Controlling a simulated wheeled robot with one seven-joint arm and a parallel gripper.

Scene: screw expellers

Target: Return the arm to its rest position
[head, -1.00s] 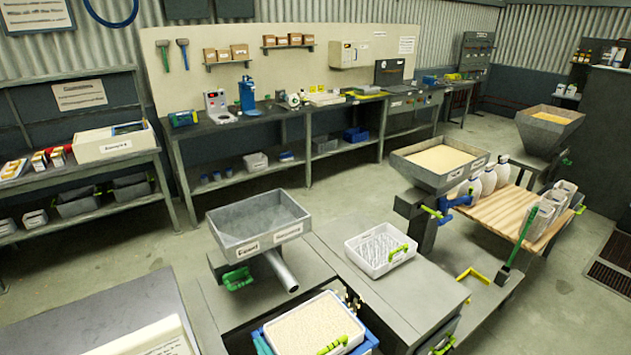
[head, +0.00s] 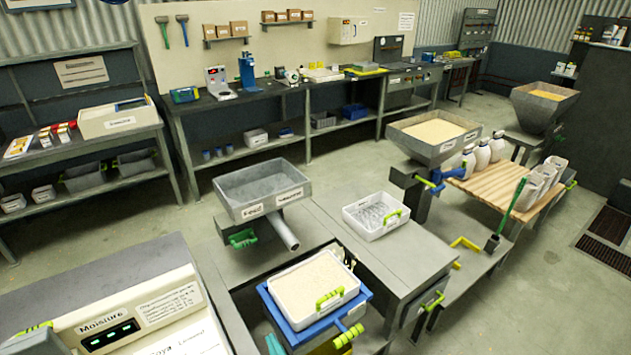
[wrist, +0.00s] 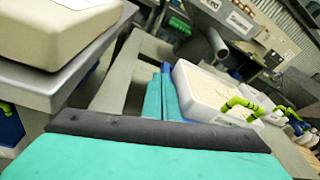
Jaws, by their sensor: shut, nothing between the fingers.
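My gripper (wrist: 160,140) fills the bottom of the wrist view, teal with a dark grey edge. It is shut and nothing shows held in it. The same tub (head: 312,290) sits in a blue frame (head: 364,312) in the head view.
A moisture meter (head: 160,310) stands at lower left. A grey feed hopper (head: 262,190) with a spout, a white basket (head: 375,217) and a grain-filled hopper (head: 433,133) stand ahead. A wooden rack (head: 500,187) holds white containers. Open floor (head: 340,165) lies before the back bench (head: 300,92).

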